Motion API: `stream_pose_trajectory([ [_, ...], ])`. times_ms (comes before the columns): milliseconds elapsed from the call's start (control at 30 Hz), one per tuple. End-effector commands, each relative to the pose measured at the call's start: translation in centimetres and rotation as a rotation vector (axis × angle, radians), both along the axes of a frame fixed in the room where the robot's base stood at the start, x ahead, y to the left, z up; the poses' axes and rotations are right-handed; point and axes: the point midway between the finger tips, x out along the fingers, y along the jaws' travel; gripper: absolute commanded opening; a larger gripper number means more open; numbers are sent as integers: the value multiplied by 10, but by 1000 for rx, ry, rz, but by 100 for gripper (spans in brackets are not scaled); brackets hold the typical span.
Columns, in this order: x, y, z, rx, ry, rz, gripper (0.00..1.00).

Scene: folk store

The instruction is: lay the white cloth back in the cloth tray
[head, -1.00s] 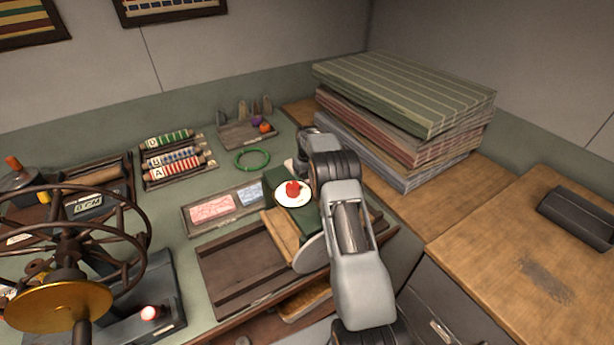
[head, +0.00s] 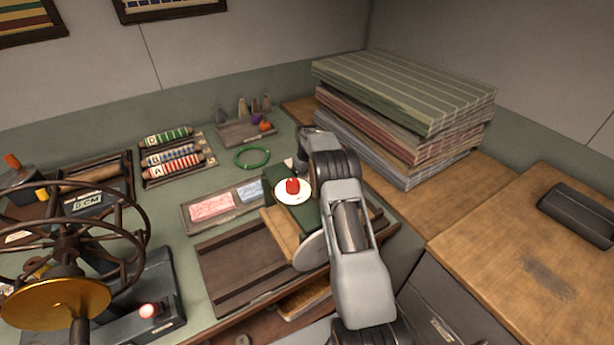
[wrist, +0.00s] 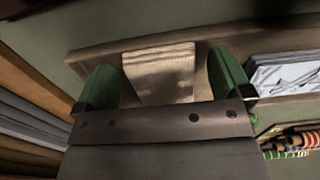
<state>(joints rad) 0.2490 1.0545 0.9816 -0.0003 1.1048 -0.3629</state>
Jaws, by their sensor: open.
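The white cloth (wrist: 160,78) shows cream-coloured and flat in the wrist view, between the two green fingers of my gripper (wrist: 163,68). The fingers are apart, one on each side of it, with a gap to the cloth. The cloth lies within the brown rim of the cloth tray (wrist: 105,42). Its near end is hidden behind my gripper's body. In the head view the cloth tray (head: 190,222) shows a pink cloth (head: 212,207) and a blue cloth (head: 249,191). My gripper and arm hide the tray's right end and the white cloth there.
A wooden tray (head: 225,275) lies in front of the cloth tray. A green ring (head: 252,158) and a rack of spools (head: 178,158) lie behind. Stacked striped fabric (head: 405,95) stands to the right of my arm. A spoked wheel (head: 75,235) stands at the left.

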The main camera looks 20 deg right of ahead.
Motion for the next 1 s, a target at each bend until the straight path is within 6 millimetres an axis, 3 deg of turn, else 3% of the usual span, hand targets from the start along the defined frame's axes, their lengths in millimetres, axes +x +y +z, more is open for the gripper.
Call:
stream_pose_trajectory([
  [233, 1, 0, 22, -2, -4, 0, 97],
  [700, 0, 0, 109, -1, -3, 0, 97],
  [1000, 0, 0, 129, 0, -1, 0, 97],
])
